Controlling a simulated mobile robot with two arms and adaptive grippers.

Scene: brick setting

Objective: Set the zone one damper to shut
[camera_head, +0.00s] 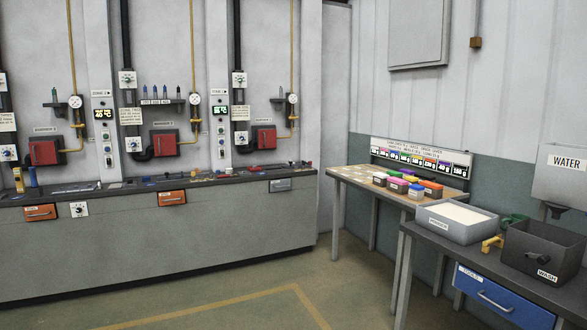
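Neither of my grippers is in view. Several alike wall stations stand along the left wall. White boxes with a dial sit on the black vertical pipes, one at the left pipe (127,79) and one at the right pipe (239,79). Lower dial boxes show at the left (9,153), the middle (133,144) and the right (241,138). Another white box is cut off at the left edge (2,82). The station panels (102,93) (219,92) carry zone labels too small to read surely. I cannot tell which control is the zone one damper, or its setting.
A long grey counter (160,245) runs below the stations, with orange drawers (172,198). At the right stand a wooden table (345,175) with coloured containers and a dark bench (450,245) with a tray and wash bin (545,250). The floor (240,290) in front is clear.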

